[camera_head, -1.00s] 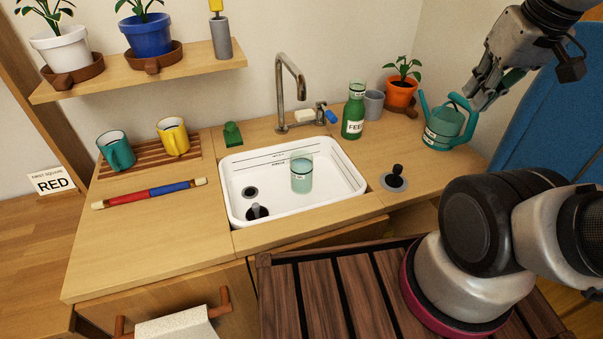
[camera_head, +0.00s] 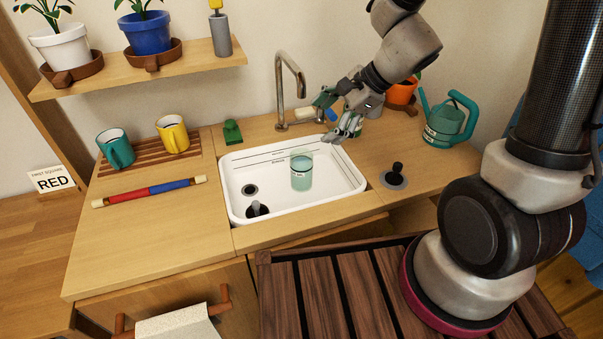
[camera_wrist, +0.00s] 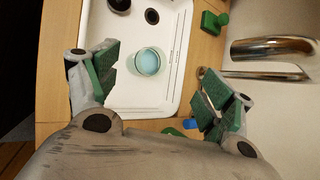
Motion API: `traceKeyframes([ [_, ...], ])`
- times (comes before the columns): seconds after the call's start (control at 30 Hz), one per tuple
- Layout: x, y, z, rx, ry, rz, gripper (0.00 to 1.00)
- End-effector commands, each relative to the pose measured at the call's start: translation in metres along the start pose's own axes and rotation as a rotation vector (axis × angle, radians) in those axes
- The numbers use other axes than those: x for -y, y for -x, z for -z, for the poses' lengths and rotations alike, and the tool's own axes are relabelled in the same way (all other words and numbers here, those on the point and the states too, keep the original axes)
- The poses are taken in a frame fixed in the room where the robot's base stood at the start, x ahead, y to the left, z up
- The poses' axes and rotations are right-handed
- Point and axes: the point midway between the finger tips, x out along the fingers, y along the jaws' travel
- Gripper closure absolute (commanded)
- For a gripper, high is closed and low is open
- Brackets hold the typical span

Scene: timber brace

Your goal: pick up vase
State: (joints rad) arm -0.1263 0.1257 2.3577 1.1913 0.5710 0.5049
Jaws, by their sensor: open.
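The vase (camera_head: 301,172) is a clear, pale green glass vessel with bluish liquid in it. It stands upright in the white sink (camera_head: 252,214), right of the middle. In the wrist view the vase (camera_wrist: 148,62) is seen from above, beyond and between the two green-padded fingers. My gripper (camera_head: 334,116) is open and empty. It hangs above the back right of the sink, higher than the vase and to its right, and touches nothing that I can see. The wrist view also shows my gripper (camera_wrist: 158,88) with its fingers wide apart.
The tap (camera_head: 290,92) rises behind the sink, close left of my gripper. A teal watering can (camera_head: 442,125) and an orange plant pot (camera_head: 400,92) stand to the right. A black plunger-like knob (camera_head: 396,172) is right of the sink. The left counter holds two mugs (camera_head: 117,152).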

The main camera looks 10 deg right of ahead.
Motion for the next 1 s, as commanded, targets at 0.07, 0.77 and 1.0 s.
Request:
traceKeyframes([
  [0.07, 0.0, -0.037, 0.008, -0.011, -0.195, -0.002, 0.19],
  [0.77, -0.009, -0.166, 0.044, -0.11, -0.753, 0.022, 0.19],
  [1.0, -0.004, -0.201, 0.048, -0.11, -0.752, 0.022, 0.19],
])
